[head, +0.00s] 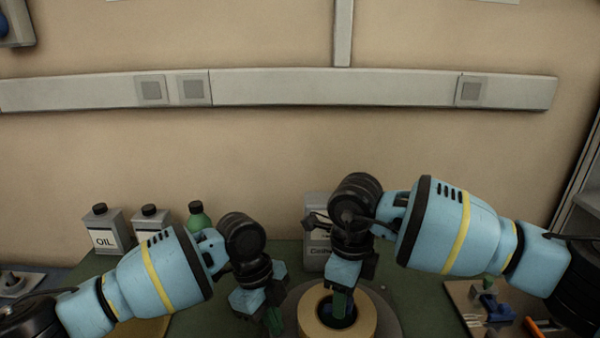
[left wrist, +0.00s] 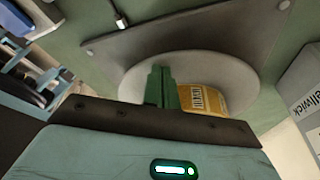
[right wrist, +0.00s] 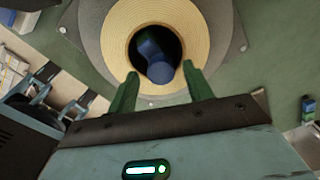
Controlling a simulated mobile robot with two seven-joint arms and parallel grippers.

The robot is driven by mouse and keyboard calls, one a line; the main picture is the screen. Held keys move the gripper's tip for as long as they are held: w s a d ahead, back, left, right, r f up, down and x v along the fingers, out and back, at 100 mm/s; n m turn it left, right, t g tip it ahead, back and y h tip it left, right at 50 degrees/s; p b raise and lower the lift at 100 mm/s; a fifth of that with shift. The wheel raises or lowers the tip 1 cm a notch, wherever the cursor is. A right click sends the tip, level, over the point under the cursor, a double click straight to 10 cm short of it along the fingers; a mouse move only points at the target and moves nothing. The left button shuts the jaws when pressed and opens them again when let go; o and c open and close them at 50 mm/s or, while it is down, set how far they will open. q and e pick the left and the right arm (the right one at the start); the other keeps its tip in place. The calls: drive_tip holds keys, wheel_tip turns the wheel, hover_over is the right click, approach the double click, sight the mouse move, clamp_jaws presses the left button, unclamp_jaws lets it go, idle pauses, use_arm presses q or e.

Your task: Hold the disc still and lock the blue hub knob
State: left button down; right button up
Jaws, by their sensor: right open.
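A pale grey disc (head: 390,322) lies flat with a wide tan tape reel (head: 310,310) on it; the reel also shows in the right wrist view (right wrist: 205,25). The blue hub knob (right wrist: 157,62) stands in the dark centre hole. My right gripper (right wrist: 164,82) is open above the reel, its green fingers pointing down at either side of the knob, without visible contact. My left gripper (left wrist: 163,75) has its green fingers together, in front of the disc's rim (left wrist: 230,75), beside the labelled reel. I cannot tell whether its tips touch the disc.
An oil can (head: 103,235), another can (head: 150,222) and a green bottle (head: 199,217) stand at the back left. A pale container (head: 317,228) stands behind the reel. A tray (head: 470,300) with tools lies at the right.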

drive_tip(key=n, duration=0.4)
drive_tip(key=shift+f+n, duration=0.1)
drive_tip(key=shift+n, duration=1.4)
drive_tip(key=shift+n, duration=0.6)
drive_tip(key=n, duration=0.4)
drive_tip(key=shift+n, duration=0.3)
drive_tip(key=n, duration=0.4)
drive_tip(key=shift+f, duration=0.4)
drive_tip(key=shift+r, duration=0.1)
